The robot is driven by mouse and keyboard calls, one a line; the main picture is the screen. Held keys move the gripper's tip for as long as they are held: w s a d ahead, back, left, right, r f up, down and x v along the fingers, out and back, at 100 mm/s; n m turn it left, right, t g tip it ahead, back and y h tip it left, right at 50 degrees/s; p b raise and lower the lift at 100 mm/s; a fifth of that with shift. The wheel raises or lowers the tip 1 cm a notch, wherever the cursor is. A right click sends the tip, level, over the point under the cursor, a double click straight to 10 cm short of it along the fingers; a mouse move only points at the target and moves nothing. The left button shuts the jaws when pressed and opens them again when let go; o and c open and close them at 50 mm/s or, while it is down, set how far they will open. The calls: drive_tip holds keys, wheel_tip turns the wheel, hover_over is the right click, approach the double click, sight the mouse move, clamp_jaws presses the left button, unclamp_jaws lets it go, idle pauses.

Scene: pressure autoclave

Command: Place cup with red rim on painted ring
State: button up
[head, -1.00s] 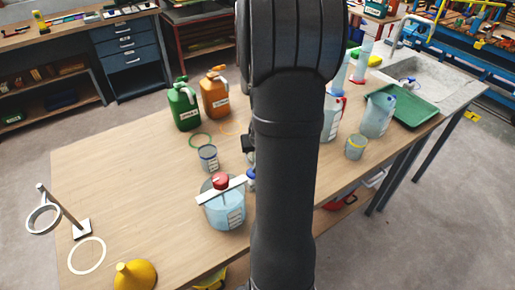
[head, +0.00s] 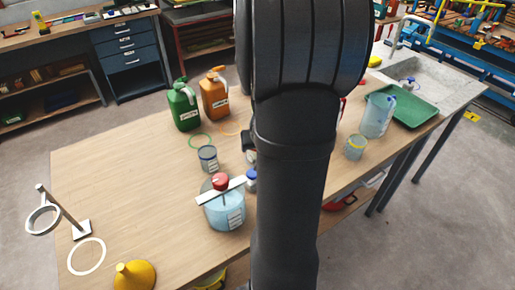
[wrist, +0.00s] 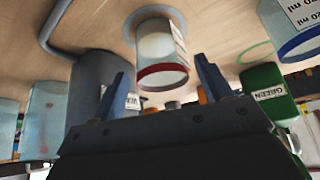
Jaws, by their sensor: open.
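The cup with the red rim (wrist: 162,60) shows in the wrist view, which looks upside down, with the table at the top. It is clear-walled, with a white label, and its base stands on the wooden table inside a blue-grey painted ring (wrist: 129,28). My gripper (wrist: 162,68) is open, its two blue fingers either side of the cup in the picture; I see no contact. In the head view my arm hides this cup. A green ring (head: 199,141), part of an orange ring (head: 229,129) and a white ring (head: 87,256) lie on the table.
In the head view, a green jug (head: 183,107) and an orange jug (head: 215,95) stand behind a blue-grey-rimmed cup (head: 208,158). A red-knobbed pot (head: 224,208) is in front. A yellow-rimmed cup (head: 355,148) and a pitcher (head: 378,114) are to the right. Table's left is mostly clear.

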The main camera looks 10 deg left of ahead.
drive_tip(key=v, duration=0.8)
drive_tip(key=shift+x, duration=6.15)
drive_tip(key=shift+s, duration=0.1)
drive_tip(key=shift+d, duration=0.1)
